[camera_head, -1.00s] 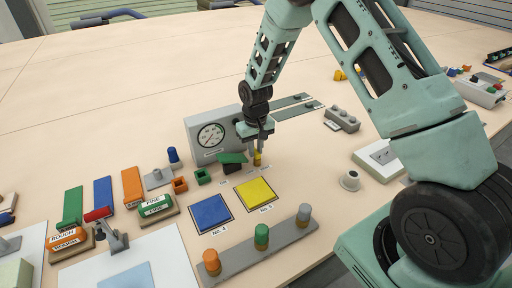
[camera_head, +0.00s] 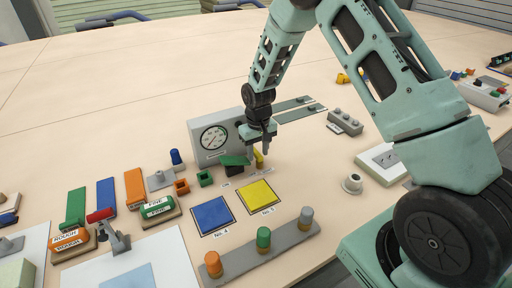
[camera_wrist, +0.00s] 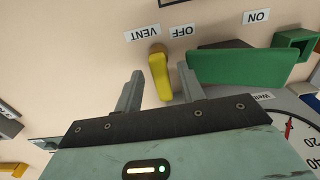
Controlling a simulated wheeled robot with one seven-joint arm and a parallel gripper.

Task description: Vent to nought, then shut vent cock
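The yellow vent cock handle (camera_wrist: 160,75) stands beside the VENT and OFF labels, which read upside down in the wrist view. It also shows in the head view (camera_head: 259,158), partly hidden. My gripper (camera_wrist: 159,88) has its fingers apart, one on each side of the yellow handle, with gaps visible on both sides. The gripper is above the panel in the head view (camera_head: 258,150). The round gauge (camera_head: 214,138) faces the head camera. Its edge shows in the wrist view (camera_wrist: 300,128), with a red pointer part near the 20 mark; the exact reading cannot be told.
A green handle (camera_wrist: 238,67) lies right beside the yellow one, close to a finger. Blue (camera_head: 212,215) and yellow (camera_head: 258,196) squares lie in front. A grey rail with several coloured knobs (camera_head: 263,248) is nearer. The table behind the gauge is mostly clear.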

